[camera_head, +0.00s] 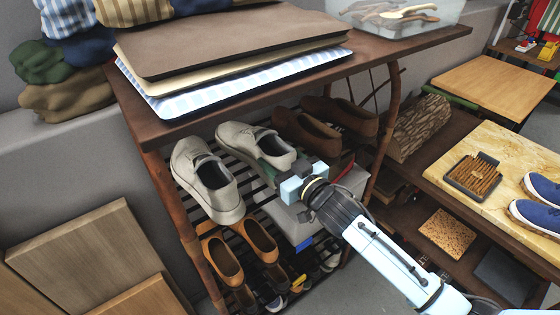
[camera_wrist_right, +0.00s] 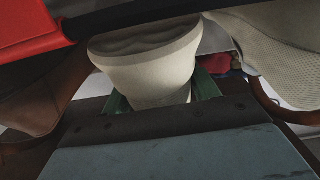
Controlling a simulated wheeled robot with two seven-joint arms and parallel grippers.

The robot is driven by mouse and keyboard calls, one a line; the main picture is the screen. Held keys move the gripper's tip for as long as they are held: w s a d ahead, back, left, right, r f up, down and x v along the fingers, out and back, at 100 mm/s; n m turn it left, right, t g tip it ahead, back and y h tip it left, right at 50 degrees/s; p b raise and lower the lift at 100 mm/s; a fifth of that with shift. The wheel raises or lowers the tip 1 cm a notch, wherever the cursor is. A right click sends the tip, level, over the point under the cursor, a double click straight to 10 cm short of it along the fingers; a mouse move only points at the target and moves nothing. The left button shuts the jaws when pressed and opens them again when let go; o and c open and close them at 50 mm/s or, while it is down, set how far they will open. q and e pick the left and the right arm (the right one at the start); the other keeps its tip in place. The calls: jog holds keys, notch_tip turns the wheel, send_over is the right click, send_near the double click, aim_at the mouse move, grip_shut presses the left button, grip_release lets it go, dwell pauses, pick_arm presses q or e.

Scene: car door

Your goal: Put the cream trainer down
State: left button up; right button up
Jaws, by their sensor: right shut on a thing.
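One cream trainer (camera_head: 255,142) is at the top level of the shoe rack, under the table top. My right gripper (camera_head: 283,168) is shut on its near end. In the right wrist view this cream trainer (camera_wrist_right: 150,60) sits between the green fingers. Its fellow cream trainer (camera_head: 205,180) stands on the slats to the left, and its mesh side shows in the right wrist view (camera_wrist_right: 268,48). I cannot tell whether the held trainer touches the slats. My left gripper is out of view.
Brown shoes (camera_head: 308,132) stand close on the right. A grey box (camera_head: 305,222) and tan shoes (camera_head: 222,258) are lower down. The table top (camera_head: 285,66) bears stacked boards just above, and a wooden leg (camera_head: 180,225) stands at left. A red object (camera_wrist_right: 28,25) is near the gripper.

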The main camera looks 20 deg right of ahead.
jog(key=o, duration=1.3)
jog(key=v, duration=1.2)
jog(key=shift+r+p, duration=0.1)
jog(key=shift+p, duration=0.2)
